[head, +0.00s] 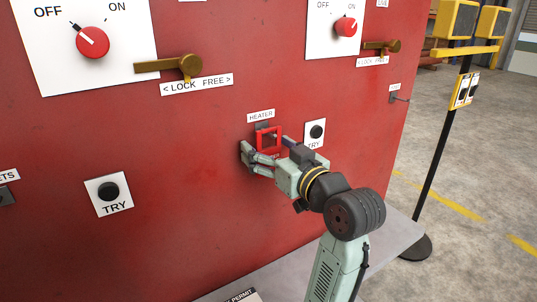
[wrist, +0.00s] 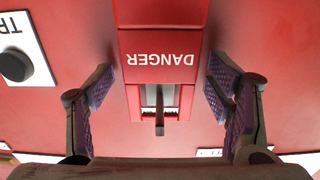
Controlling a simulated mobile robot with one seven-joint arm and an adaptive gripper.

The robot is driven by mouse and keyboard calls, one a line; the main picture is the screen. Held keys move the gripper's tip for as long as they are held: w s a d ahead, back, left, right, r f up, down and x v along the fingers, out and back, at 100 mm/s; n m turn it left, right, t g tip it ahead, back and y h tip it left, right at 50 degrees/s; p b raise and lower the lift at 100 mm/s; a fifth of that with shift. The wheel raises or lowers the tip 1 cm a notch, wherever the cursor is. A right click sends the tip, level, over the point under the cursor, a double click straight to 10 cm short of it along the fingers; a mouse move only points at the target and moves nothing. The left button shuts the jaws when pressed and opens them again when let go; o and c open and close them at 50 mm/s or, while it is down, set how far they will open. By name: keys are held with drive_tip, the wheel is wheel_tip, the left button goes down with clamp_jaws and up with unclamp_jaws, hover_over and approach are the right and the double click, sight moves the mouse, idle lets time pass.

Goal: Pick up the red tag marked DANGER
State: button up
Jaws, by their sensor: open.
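The red tag (head: 267,130) hangs on the red panel just under the HEATER label in the head view. In the wrist view the red tag (wrist: 160,42) shows white DANGER lettering upside down, with a pale cut-out and a dark peg in it below. My gripper (head: 267,147) is at the tag, one finger to each side of it. In the wrist view my gripper (wrist: 159,84) is open, with a gap between each purple-padded finger and the tag's edges. The gripper hides the tag's lower part in the head view.
A TRY button plate (head: 316,132) is close to the right of the tag; another TRY plate (head: 109,192) is farther left. Brass lock levers (head: 180,67) and red OFF/ON knobs (head: 92,41) are above. A grey ledge (head: 290,268) runs below the panel.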

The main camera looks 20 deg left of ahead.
drive_tip(key=shift+w+a, duration=0.1)
drive_tip(key=c, duration=1.2)
drive_tip(key=shift+o, duration=0.2)
